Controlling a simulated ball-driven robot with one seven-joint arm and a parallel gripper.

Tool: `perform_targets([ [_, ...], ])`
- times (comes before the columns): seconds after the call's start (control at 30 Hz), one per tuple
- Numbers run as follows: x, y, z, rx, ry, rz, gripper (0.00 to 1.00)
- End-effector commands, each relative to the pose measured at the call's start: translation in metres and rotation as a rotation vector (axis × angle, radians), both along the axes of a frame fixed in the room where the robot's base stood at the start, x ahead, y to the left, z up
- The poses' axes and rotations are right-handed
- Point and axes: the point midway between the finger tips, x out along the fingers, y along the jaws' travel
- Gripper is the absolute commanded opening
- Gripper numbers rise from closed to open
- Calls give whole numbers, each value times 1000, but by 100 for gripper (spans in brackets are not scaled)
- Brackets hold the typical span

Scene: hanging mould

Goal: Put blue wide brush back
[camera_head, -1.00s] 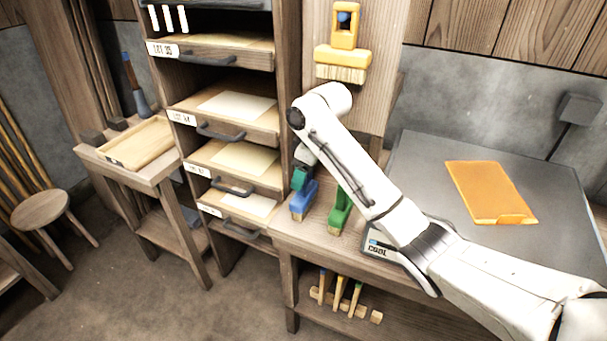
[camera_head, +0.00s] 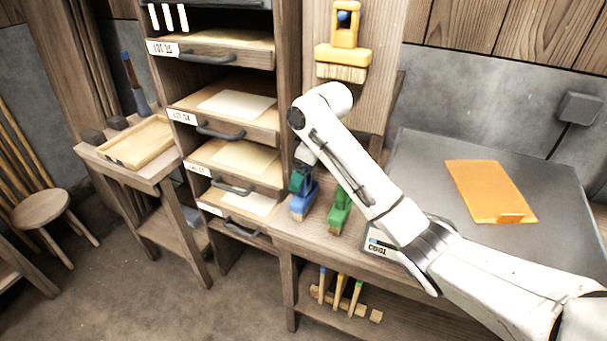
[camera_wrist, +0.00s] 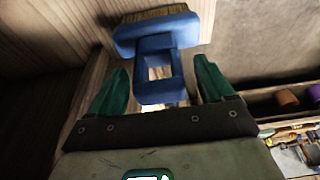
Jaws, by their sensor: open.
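The blue wide brush (camera_head: 302,202) stands on the wooden bench, left of a green brush (camera_head: 339,213). In the wrist view the blue brush (camera_wrist: 156,42) shows its wide head, pale bristles and a looped handle. My gripper (camera_wrist: 157,82) is open, with one green finger on each side of the blue handle. The fingers look apart from the handle. In the head view my gripper (camera_head: 299,180) is at the top of the blue brush, partly hidden by my wrist.
A yellow brush (camera_head: 343,52) hangs on the wooden post above. A drawer rack (camera_head: 287,100) stands close on the left. An orange sheet (camera_head: 490,191) lies on the grey plate at right. Small brushes rest on a low rack (camera_head: 345,307) under the bench.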

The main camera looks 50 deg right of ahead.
Motion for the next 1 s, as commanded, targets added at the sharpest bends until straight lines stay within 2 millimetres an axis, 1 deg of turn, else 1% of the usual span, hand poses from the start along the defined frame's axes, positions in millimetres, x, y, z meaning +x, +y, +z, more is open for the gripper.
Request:
perform_targets([
  [0.17,-6,-2,27,-1,-5,0,81],
  [0.33,-15,-6,63,-2,-5,1,81],
  [0.4,-19,-9,80,-2,-3,-2,81],
  [0.53,-24,-11,98,-2,-2,-1,81],
  [0.63,-27,-11,108,-1,-2,-1,81],
  [0.73,-29,-11,113,-1,-2,-1,81],
  [1.0,-29,-8,112,5,-2,1,81],
])
